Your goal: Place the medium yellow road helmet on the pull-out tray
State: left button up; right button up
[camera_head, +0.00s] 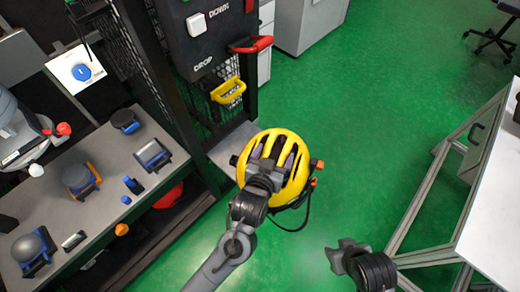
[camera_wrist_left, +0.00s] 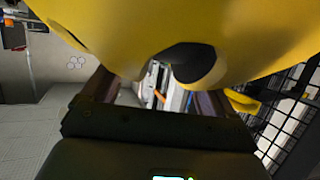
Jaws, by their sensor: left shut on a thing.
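The yellow road helmet (camera_head: 299,181) hangs above the green floor in the middle of the head view, with black vents and a dark strap dangling below it. My left gripper (camera_head: 268,165) is shut on it from above. In the left wrist view the helmet (camera_wrist_left: 240,35) fills the top, against the fingers (camera_wrist_left: 155,95). A light grey flat surface (camera_head: 226,150) at the tower's foot, partly hidden behind the helmet, may be the pull-out tray. My right gripper (camera_head: 345,257) is away at the lower right, with no object visible in it; its jaw opening is unclear.
The drop tower with mesh sides, a yellow handle (camera_head: 228,92) and a red lever (camera_head: 251,44) stands behind the helmet. A grey bench (camera_head: 110,170) with several fixtures is at left, a red helmet (camera_head: 168,196) below it. A white table (camera_head: 495,225) is at right. Open floor lies between.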

aim_at(256, 141)
pick_arm(q)
jog(key=w+a+f+b, duration=0.1)
jog(key=w+f, duration=0.1)
jog(key=w, duration=0.1)
jog(key=w+a+f+b, duration=0.2)
jog(key=w, duration=0.1)
jog(key=w+a+f+b, duration=0.1)
jog(key=w+f, duration=0.1)
jog(key=w, duration=0.1)
jog(key=shift+a+f+b, duration=0.1)
jog(key=shift+a+b, duration=0.2)
jog(key=shift+b, duration=0.05)
jog(key=shift+w+a+f, duration=0.15)
jog(key=shift+w, duration=0.1)
notch_tip(256, 141, down, 4)
jog(key=b, duration=0.2)
jog(key=shift+b, duration=0.35)
jog(key=o, duration=1.4)
jog(key=shift+f, duration=0.1)
jog(key=shift+o, duration=0.2)
